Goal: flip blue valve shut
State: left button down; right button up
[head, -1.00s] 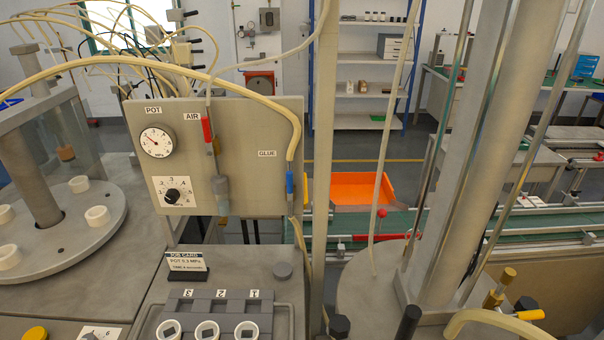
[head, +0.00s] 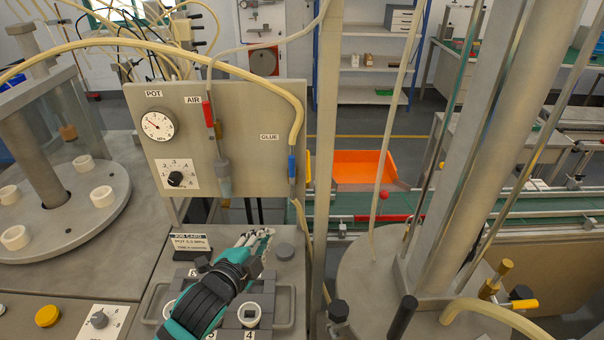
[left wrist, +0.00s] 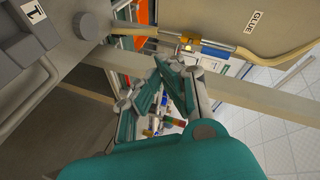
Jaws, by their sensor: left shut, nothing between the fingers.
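The blue valve handle (head: 292,165) is on the glue line at the right edge of the grey panel, below the GLUE label (head: 270,137). The handle points up and down, along the hose. In the left wrist view the blue handle (left wrist: 218,52) lies along the pipe, beside a brass-coloured fitting. My left gripper (head: 264,236) is shut and empty, below and left of the valve, over the lower bench and apart from the valve. Its teal fingers (left wrist: 161,72) show close together in the left wrist view, short of the pipe. My right gripper is out of view.
The red AIR valve handle (head: 208,113) and pressure gauge (head: 158,125) are on the same panel (head: 240,105). A grey post (head: 326,130) stands just right of the blue valve. A job card (head: 190,242) and white cups (head: 249,314) are on the bench below.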

aim_at(292, 166)
pick_arm(q)
jog(key=w+d+r+m+t+h, duration=0.1)
jog(key=w+d+r+m+h, duration=0.2)
jog(key=w+r+m, duration=0.2)
notch_tip(292, 166, up, 2)
jog(key=shift+d+r+m+t+h, duration=0.1)
jog(key=shift+d+m+t+h, duration=0.2)
jog(key=shift+m, duration=0.7)
jog(key=shift+w+a, duration=0.1)
jog(key=p+x, duration=0.3)
jog(key=x, duration=0.7)
